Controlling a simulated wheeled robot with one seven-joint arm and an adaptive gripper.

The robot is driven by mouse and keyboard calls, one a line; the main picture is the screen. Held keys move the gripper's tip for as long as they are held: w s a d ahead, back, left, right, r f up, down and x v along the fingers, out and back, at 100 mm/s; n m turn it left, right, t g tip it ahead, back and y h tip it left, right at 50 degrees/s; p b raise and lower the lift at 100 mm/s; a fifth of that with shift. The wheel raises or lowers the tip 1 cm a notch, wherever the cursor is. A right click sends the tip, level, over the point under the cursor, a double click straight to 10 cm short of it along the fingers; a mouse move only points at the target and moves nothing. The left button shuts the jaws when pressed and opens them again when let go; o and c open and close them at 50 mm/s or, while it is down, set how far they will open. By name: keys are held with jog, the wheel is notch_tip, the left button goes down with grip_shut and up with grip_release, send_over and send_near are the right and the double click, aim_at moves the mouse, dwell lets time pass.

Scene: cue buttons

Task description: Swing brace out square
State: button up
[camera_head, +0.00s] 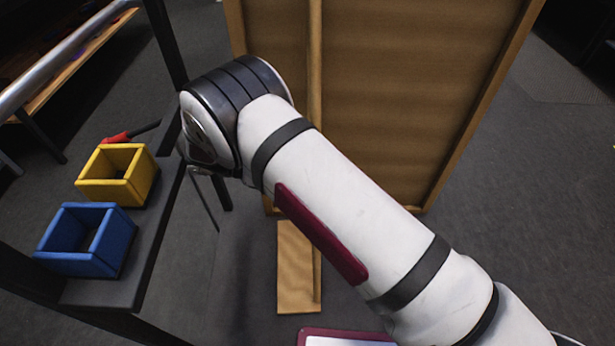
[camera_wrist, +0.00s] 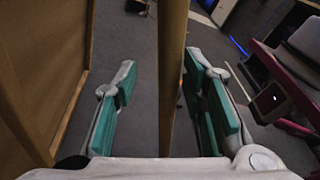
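The brace is a slim upright wooden strip (camera_head: 315,60) against the back of a large brown wooden panel (camera_head: 410,90) in the head view. A flat wooden foot piece (camera_head: 297,270) lies on the floor below it. In the wrist view the brace (camera_wrist: 172,80) runs from top to bottom between the two teal-padded fingers of my gripper (camera_wrist: 160,80). The fingers are spread, with a clear gap on the left; the brace is nearer the right finger. Contact there cannot be told. The panel (camera_wrist: 45,60) stands left in the wrist view. My arm hides my gripper in the head view.
A dark shelf (camera_head: 150,240) on the left holds a yellow open box (camera_head: 117,175), a blue open box (camera_head: 85,240) and a red-handled tool (camera_head: 117,137). A metal rail (camera_head: 60,50) is at upper left. Bare floor (camera_head: 540,200) lies right of the panel.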

notch_tip(320, 180, up, 10)
dwell(0.5)
jog(key=shift+w, duration=0.15)
